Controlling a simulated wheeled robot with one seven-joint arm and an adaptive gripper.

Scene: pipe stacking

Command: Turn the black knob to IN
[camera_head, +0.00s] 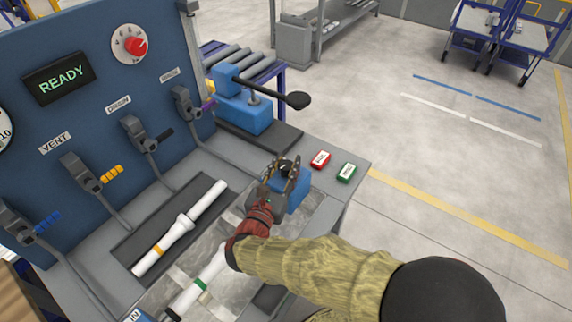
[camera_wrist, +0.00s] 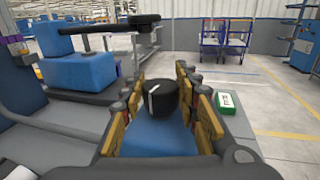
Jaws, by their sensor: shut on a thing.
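The black knob (camera_wrist: 162,97) stands upright on top of a blue box, with a white line on its side facing the wrist camera. In the head view the blue box (camera_head: 296,191) sits near the bench's right end, and the knob is largely hidden by the fingers. My gripper (camera_head: 286,172) is around the knob from above the box; it also shows in the wrist view (camera_wrist: 162,105), with fingers on both sides of the knob. It is shut on the knob. An "IN" label (camera_head: 134,316) shows at the bottom edge of the head view; no marking around the knob is readable.
A red block (camera_head: 319,160) and a green block (camera_head: 346,172) lie right of the knob box. A blue device with a black-ended lever (camera_head: 291,100) stands behind. White pipes (camera_head: 181,228) lie left of my arm. A blue panel with a READY display (camera_head: 60,79) rises at left.

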